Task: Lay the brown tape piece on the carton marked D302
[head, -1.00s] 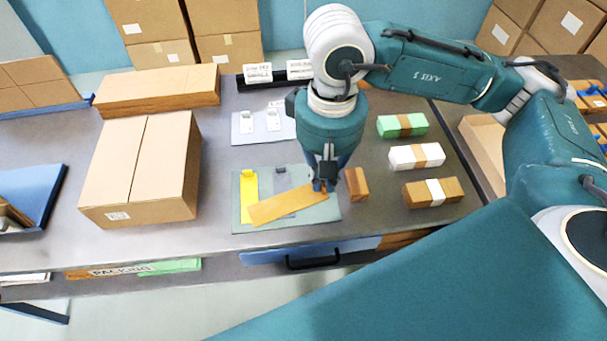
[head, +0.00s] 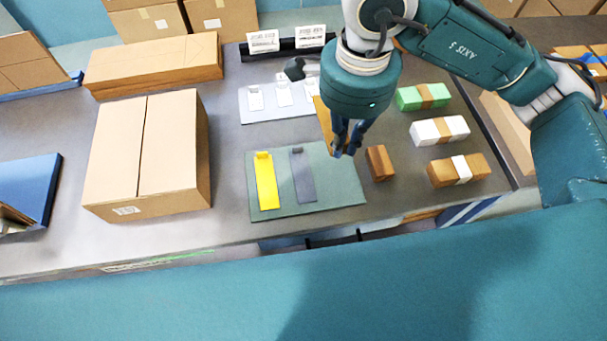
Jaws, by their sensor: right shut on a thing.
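My right gripper (head: 346,150) is shut on the brown tape piece (head: 322,118), above the back right part of the green mat. The piece is tilted and partly hidden behind the gripper. A large closed carton (head: 120,145) stands on the bench to the left, with a small white label (head: 126,210) on its front; I cannot read the label, so I cannot tell if it is D302. The gripper is well to the right of this carton. My left gripper is not in view.
A yellow piece (head: 267,185) and a grey piece (head: 303,180) lie on the green mat (head: 335,190). A brown block (head: 379,163) lies at its right. Banded green (head: 410,98), white (head: 425,132) and brown (head: 443,174) bundles lie further right.

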